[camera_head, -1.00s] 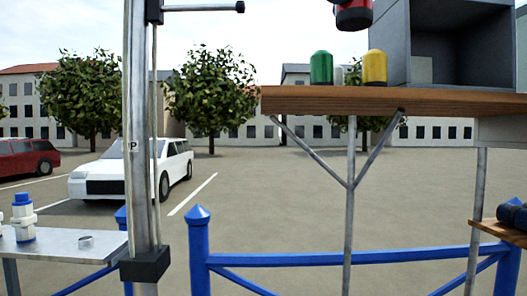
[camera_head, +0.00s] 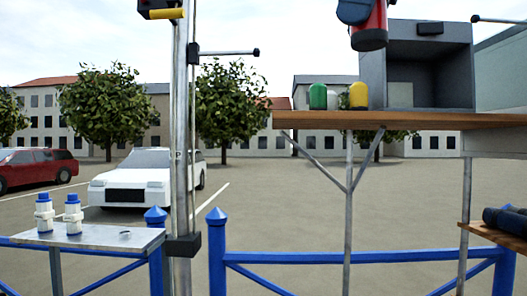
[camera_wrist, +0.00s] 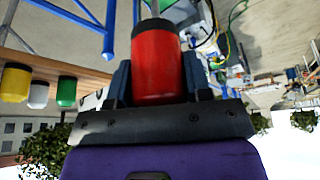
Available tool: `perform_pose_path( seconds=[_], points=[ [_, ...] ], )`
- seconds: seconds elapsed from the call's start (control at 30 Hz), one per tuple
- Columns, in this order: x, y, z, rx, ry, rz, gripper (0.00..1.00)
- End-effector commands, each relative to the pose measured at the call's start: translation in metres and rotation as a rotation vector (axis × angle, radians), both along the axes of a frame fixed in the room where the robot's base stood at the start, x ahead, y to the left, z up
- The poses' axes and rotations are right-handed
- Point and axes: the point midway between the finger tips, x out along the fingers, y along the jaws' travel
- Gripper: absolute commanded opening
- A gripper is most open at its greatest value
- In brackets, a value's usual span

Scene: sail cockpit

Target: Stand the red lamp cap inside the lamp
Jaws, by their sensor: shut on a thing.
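The red lamp cap (camera_wrist: 158,62) is a red cylinder with a dark end, held between the fingers of my gripper (camera_wrist: 157,84) in the wrist view. In the head view the cap (camera_head: 371,24) hangs in the air at the top, its dark end downward and slightly tilted. It is above the wooden shelf and overlaps the left edge of the grey box. This open-fronted grey box (camera_head: 374,66), which looks like the lamp, stands on the shelf with a dark, seemingly empty inside. My gripper (camera_head: 357,10) is partly cut off by the frame's top.
Green (camera_head: 318,96), white (camera_head: 332,98) and yellow (camera_head: 358,95) caps stand on the wooden shelf (camera_head: 420,120), left of the box. A metal pole (camera_head: 180,130) rises at left, beside a small table (camera_head: 85,237) with blue-and-white items. A blue railing (camera_head: 350,257) runs low in front.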

Motion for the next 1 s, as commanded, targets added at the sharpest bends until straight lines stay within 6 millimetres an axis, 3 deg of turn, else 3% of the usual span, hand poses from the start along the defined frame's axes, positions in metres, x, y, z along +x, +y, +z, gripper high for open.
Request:
perform_pose_path(
  seconds=[0.37,0.53,0.67,1.0],
  points=[
    [0.016,-0.011,-0.044,-0.002,0.003,-0.059,0.22],
    [0.029,-0.020,-0.080,-0.003,0.005,-0.106,0.22],
    [0.045,-0.032,-0.127,-0.004,0.008,-0.167,0.22],
    [0.101,-0.070,-0.284,-0.006,0.011,-0.371,0.22]
  ],
)
